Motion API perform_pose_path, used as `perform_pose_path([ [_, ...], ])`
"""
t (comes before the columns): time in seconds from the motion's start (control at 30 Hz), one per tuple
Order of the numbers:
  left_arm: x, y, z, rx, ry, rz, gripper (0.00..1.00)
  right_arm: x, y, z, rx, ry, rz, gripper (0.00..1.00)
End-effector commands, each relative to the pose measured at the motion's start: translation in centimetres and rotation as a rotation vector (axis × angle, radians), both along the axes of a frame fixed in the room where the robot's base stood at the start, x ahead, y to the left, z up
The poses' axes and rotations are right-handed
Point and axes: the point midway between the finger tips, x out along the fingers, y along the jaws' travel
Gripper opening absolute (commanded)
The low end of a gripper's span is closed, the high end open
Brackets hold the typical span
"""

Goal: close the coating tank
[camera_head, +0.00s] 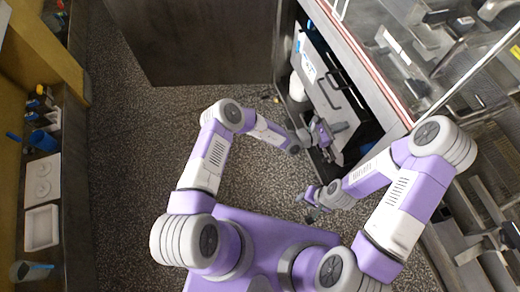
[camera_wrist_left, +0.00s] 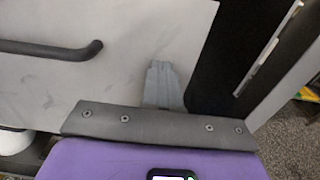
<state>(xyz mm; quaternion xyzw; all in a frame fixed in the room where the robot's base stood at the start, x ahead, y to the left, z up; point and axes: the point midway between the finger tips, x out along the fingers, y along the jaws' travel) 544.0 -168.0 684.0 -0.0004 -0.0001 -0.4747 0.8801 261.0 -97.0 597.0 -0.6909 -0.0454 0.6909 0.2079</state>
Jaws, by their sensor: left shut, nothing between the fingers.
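The coating tank's pale panel (camera_head: 318,76) with a dark bar handle (camera_head: 333,92) sits at the dark opening in the machine's side in the head view. A dark gap (camera_head: 366,128) shows beside it. In the left wrist view the pale panel (camera_wrist_left: 150,30) fills the upper left, with its dark handle (camera_wrist_left: 60,50) at the left. My left gripper (camera_head: 325,135) is at the panel's lower end, and its closed grey fingers (camera_wrist_left: 163,85) overlap the panel near its edge. Contact cannot be told. My right gripper (camera_head: 312,205) is lower, apart from the panel; its jaw state is unclear.
The machine's clear-walled upper part (camera_head: 400,60) with a red-edged rim is at the upper right. A white container (camera_head: 298,86) stands beside the panel. A dark cabinet (camera_head: 195,40) is at the top. A shelf with trays (camera_head: 42,228) runs along the left. The speckled floor between is free.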

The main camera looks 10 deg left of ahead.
Motion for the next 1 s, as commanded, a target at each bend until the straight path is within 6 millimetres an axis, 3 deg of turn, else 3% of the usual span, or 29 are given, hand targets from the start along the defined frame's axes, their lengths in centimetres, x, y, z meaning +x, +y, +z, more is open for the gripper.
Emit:
perform_pose_path([
  [0.3,0.9,-2.9,0.0,-0.001,-0.001,-0.001,0.00,0.0,0.0,-0.4,0.000,0.000,0.000,0.38],
  [1.0,1.3,-4.0,0.3,-0.002,-0.004,-0.001,0.00,0.0,0.0,-0.4,0.000,0.000,0.000,0.38],
])
